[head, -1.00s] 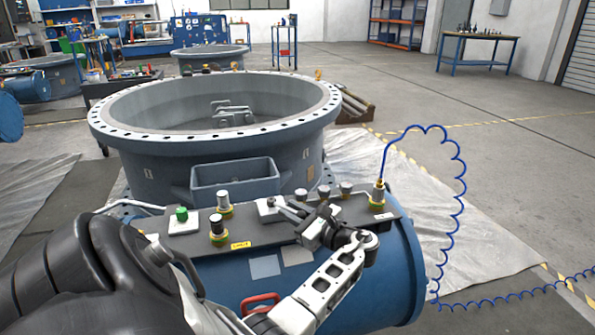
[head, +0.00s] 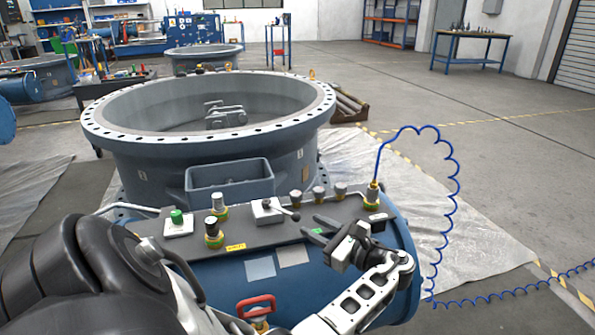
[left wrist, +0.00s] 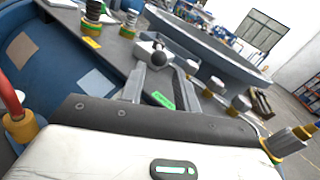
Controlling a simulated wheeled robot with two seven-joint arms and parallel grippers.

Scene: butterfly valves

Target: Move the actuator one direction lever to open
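The direction lever (head: 281,211) sits on a white base block on the dark panel of the blue actuator (head: 232,287). In the head view its arm points right and ends in a dark round knob (head: 295,216). My left gripper (head: 316,228) is open and empty, to the right of the knob, its two fingers pointing towards it. In the left wrist view the knob (left wrist: 158,60) shows just beyond and between the fingertips (left wrist: 157,76), apart from them. A green label (head: 317,231) lies on the panel by the fingers, its text unreadable. My right gripper is not in view.
A green button (head: 177,216) and brass-based fittings (head: 213,232) stand left of the lever. Several capped fittings (head: 319,194) stand behind the gripper. A blue coiled hose (head: 457,190) rises at the panel's right end. A red handle (head: 256,305) is at the front.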

